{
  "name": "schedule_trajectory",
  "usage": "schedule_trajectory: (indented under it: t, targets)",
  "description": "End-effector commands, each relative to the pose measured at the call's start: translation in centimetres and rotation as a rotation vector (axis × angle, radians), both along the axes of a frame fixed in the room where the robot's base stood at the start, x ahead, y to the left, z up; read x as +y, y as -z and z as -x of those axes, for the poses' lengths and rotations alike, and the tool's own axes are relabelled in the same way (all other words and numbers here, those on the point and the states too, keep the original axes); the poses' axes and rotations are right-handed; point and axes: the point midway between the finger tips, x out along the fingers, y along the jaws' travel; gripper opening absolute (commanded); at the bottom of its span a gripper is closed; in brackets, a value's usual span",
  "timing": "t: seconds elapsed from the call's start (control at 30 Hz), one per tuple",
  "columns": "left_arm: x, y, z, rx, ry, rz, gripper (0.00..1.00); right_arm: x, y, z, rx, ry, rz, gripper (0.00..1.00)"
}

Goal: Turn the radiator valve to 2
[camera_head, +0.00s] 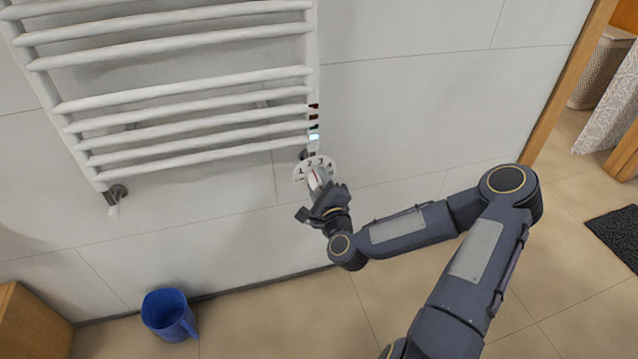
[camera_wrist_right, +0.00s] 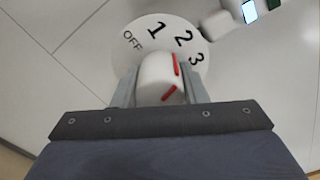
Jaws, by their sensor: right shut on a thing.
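The white radiator valve knob (camera_head: 318,179) sits at the lower right end of the towel radiator, in front of a round white dial plate (camera_head: 300,172). In the right wrist view the plate (camera_wrist_right: 143,27) reads OFF, 1, 2 and 3. The knob (camera_wrist_right: 155,72) carries two red marks; the upper one lies on its right side, with its top end toward the 2. My right gripper (camera_head: 323,189) is shut on the knob, one finger on each side, as the right wrist view (camera_wrist_right: 160,88) shows. My left gripper is out of view.
The white towel radiator (camera_head: 190,78) hangs on the tiled wall above, with small coloured indicators (camera_head: 314,137) on its right post. A blue bucket (camera_head: 167,312) stands on the floor at lower left. A wooden door frame (camera_head: 570,85) is at right. The floor under my arm is clear.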

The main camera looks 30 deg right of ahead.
Motion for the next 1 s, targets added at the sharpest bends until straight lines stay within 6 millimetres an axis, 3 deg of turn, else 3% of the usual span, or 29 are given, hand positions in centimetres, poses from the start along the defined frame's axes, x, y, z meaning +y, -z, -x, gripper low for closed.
schedule_trajectory:
  t: [0.4,0.43,0.57,0.87,1.0]
  targets:
    - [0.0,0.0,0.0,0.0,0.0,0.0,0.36,0.0,0.1,0.1,0.002,0.001,-0.005,0.16]
    - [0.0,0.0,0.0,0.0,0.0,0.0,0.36,0.0,0.1,0.1,0.002,0.001,-0.005,0.43]
    - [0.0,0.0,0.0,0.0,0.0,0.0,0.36,0.0,0.1,0.0,0.002,0.001,-0.005,0.6]
    - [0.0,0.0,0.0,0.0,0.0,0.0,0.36,0.0,0.0,0.1,0.0,0.0,-0.004,0.61]
    - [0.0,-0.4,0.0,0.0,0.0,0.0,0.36,0.3,0.0,1.5,0.003,-0.001,-0.004,0.61]
